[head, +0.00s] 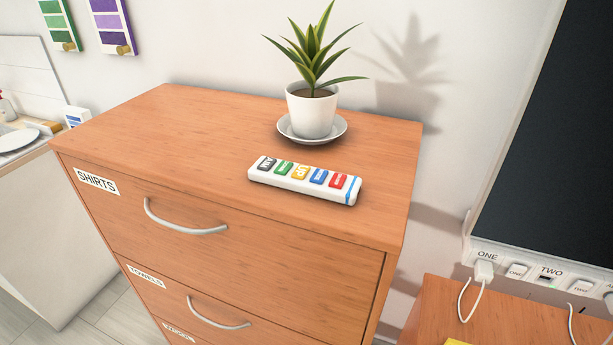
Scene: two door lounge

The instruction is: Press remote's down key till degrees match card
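A white remote (304,185) lies flat on top of the wooden dresser. It has a row of coloured keys: dark grey, green, yellow, blue and red. The yellow key (300,172) seems to read "UP"; the labels on the other keys are too small to read surely. A blue stripe marks the remote's right end. No card with degrees and no temperature display can be made out. Neither of my grippers is in view.
A potted plant (312,110) on a saucer (285,128) stands behind the remote. The dresser top (190,120) is clear to the left. Drawers have labels such as "SHIRTS" and curved handles (185,229). A dark screen (555,150) and a socket strip (535,277) are at right.

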